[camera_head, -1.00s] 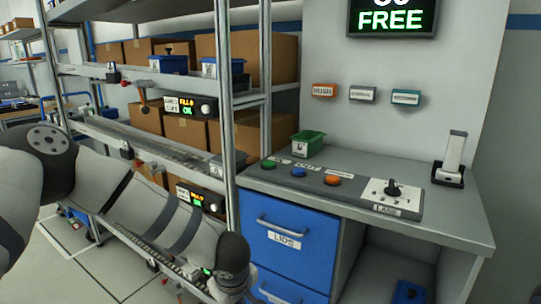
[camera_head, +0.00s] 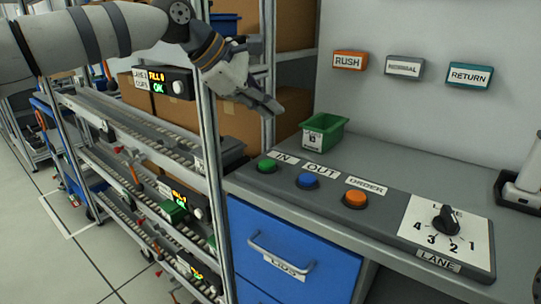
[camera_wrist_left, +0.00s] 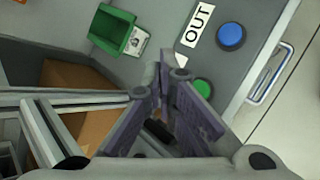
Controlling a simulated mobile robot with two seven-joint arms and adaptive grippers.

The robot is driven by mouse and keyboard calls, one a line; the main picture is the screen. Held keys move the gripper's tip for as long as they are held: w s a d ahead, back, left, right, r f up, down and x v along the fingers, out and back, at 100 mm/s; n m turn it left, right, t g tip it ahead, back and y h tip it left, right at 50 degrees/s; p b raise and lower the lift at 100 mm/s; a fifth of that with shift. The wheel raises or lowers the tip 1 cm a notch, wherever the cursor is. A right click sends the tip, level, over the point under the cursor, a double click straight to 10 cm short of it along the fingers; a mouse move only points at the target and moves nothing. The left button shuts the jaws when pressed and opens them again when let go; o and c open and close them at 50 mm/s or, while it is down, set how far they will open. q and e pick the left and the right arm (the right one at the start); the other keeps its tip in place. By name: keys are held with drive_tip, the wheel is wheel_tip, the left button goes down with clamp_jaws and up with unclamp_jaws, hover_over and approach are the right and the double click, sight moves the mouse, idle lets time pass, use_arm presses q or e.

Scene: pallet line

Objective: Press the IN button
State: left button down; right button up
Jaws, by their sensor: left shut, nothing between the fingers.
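The green IN button (camera_head: 267,166) sits on the grey button panel, left of its IN label (camera_head: 284,158). The blue OUT button (camera_head: 307,181) and the orange ORDER button (camera_head: 355,199) are to its right on the same panel. My left gripper (camera_head: 277,110) is shut and empty, above and behind the IN button, apart from it. In the left wrist view my gripper (camera_wrist_left: 162,62) points toward the counter, and the green button (camera_wrist_left: 203,88) shows just right of the fingers, partly hidden by them. My right gripper is not in view.
A green bin (camera_head: 323,136) stands on the counter behind the buttons. A lane dial (camera_head: 446,219) is on the right. A shelf post (camera_head: 212,150) stands close left of the panel. Blue drawers (camera_head: 290,250) are below. RUSH, NORMAL and RETURN tags hang on the wall.

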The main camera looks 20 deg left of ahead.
sight(268, 165)
use_arm(q)
drive_tip(key=shift+s+r, duration=0.2)
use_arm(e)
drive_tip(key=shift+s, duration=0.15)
